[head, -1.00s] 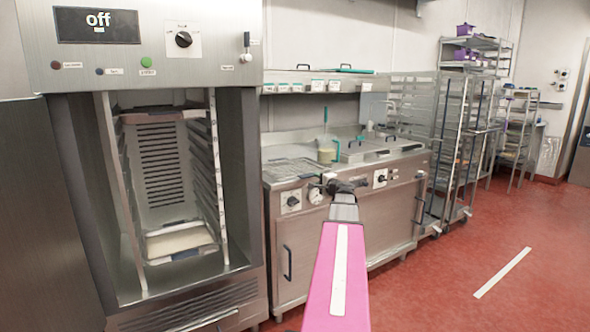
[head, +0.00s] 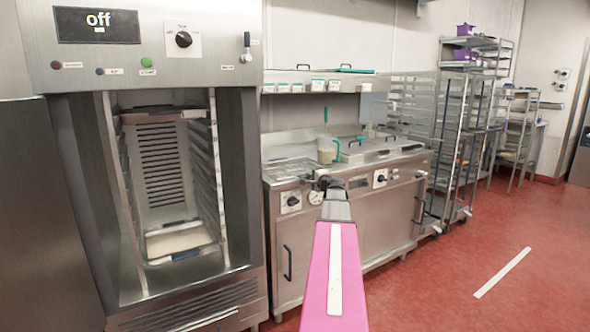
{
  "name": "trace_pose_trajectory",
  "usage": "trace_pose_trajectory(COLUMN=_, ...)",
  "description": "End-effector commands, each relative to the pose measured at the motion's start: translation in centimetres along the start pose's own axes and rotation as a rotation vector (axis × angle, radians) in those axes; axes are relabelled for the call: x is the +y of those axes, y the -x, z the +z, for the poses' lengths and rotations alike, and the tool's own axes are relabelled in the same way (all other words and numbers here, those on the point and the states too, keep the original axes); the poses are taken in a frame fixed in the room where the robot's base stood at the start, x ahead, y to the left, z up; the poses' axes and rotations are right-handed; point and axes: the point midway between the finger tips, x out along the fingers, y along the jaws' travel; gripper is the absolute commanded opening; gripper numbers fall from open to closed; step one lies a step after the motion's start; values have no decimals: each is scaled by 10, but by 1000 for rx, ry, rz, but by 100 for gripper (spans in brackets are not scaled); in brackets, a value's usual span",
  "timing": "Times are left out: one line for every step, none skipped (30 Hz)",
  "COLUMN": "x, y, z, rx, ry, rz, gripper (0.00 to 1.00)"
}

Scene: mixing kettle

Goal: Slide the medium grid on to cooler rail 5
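The open cooler (head: 60,75) stands at the left, its display reading "off". Stacked rails (head: 204,165) line its inner right wall, and a pale-filled tray (head: 180,243) sits low inside. I cannot make out the rail numbers. A wire grid (head: 292,168) shows at the left end of the steel counter; whether it is the medium grid, I cannot tell. My gripper (head: 322,181) is at the counter's front edge, just right of the grid, at the end of my pink arm. Its fingers are small and dark; whether they touch the grid is unclear.
A measuring jug (head: 327,151) with a green handle stands on the counter (head: 395,165) behind my gripper. Lidded basins are to its right. Tall wheeled racks (head: 455,150) stand farther right.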

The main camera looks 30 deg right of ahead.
Motion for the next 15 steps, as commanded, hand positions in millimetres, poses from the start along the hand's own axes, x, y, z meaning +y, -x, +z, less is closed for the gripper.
trace_pose_trajectory(x=-1, y=0, z=0, rx=0, ry=-2, rz=-2, gripper=0)
trace_pose_trajectory(x=-1, y=0, z=0, rx=0, ry=-2, rz=-2, gripper=0)
trace_pose_trajectory(x=-1, y=0, z=0, rx=0, ry=-2, rz=-2, gripper=0)
trace_pose_trajectory(x=-1, y=0, z=0, rx=0, ry=-2, rz=-2, gripper=0)
trace_pose_trajectory(x=-2, y=0, z=0, rx=0, ry=-1, rz=-2, gripper=0)
trace_pose_trajectory(x=-4, y=0, z=0, rx=0, ry=-1, rz=-2, gripper=0)
trace_pose_trajectory(x=-5, y=0, z=0, rx=0, ry=-1, rz=-2, gripper=0)
trace_pose_trajectory(x=-6, y=0, z=0, rx=0, ry=-1, rz=-2, gripper=0)
trace_pose_trajectory(x=-9, y=0, z=0, rx=0, ry=-1, rz=-2, gripper=0)
trace_pose_trajectory(x=-11, y=0, z=0, rx=0, ry=-2, rz=-2, gripper=0)
trace_pose_trajectory(x=-14, y=0, z=0, rx=0, ry=-2, rz=-3, gripper=0)
trace_pose_trajectory(x=-17, y=0, z=0, rx=0, ry=-2, rz=-3, gripper=0)
trace_pose_trajectory(x=-19, y=0, z=0, rx=0, ry=-1, rz=-3, gripper=0)
trace_pose_trajectory(x=-22, y=0, z=0, rx=0, ry=0, rz=-3, gripper=0)
trace_pose_trajectory(x=-25, y=0, z=0, rx=0, ry=0, rz=-3, gripper=0)
